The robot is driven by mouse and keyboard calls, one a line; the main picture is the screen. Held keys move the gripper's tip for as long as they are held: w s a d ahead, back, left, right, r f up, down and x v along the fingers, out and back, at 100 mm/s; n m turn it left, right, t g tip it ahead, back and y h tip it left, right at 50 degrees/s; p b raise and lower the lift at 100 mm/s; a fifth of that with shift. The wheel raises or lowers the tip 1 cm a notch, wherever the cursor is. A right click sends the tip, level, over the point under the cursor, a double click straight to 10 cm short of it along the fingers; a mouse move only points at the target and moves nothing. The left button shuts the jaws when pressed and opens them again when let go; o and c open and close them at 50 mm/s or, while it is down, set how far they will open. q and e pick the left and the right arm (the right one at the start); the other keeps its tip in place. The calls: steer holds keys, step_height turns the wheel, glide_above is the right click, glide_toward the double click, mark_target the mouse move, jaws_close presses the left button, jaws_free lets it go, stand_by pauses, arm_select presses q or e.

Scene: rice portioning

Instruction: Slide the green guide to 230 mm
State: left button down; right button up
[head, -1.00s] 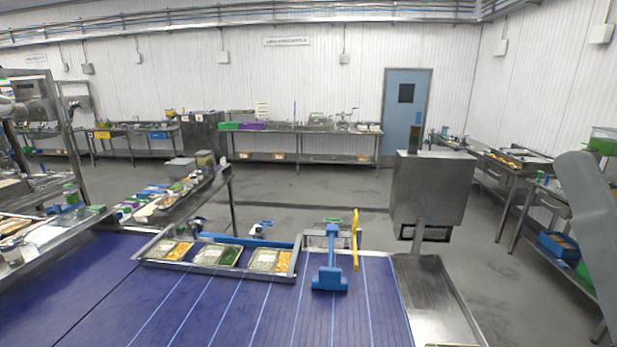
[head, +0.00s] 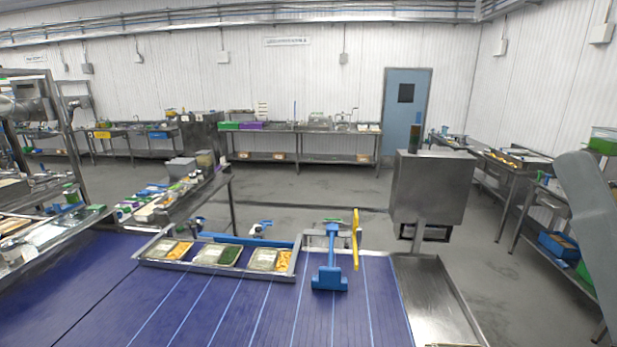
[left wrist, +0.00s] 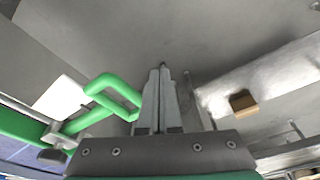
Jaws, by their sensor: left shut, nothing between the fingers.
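The green guide (left wrist: 112,96) shows in the left wrist view as a bent green loop joined to a green bar at the left. My left gripper (left wrist: 161,70) is shut and empty, its two grey fingers together. The loop's right end lies right beside the fingers; I cannot tell whether they touch. In the head view a small green piece (head: 334,221) shows behind the blue post, and I cannot tell whether it is the same guide. No readable millimetre scale shows. Neither gripper can be made out in the head view.
A blue conveyor belt (head: 190,308) carries a metal tray (head: 150,262) of food portions. A blue post on a foot (head: 330,280) and a yellow upright bar (head: 356,240) stand right of it. A steel box (head: 432,190) stands beyond a metal chute (head: 437,290). A metal rod (left wrist: 22,108) crosses the wrist view's left.

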arm_select(q)
steer(key=shift+w+d+b, duration=0.2)
steer(key=shift+w+b, duration=1.35)
steer(key=shift+w, duration=0.2)
stand_by(1.2)
steer(key=s+r+p, duration=0.3)
steer(key=r+p, duration=0.5)
steer(key=p, duration=0.3)
steer(key=shift+a, duration=0.15)
stand_by(0.4)
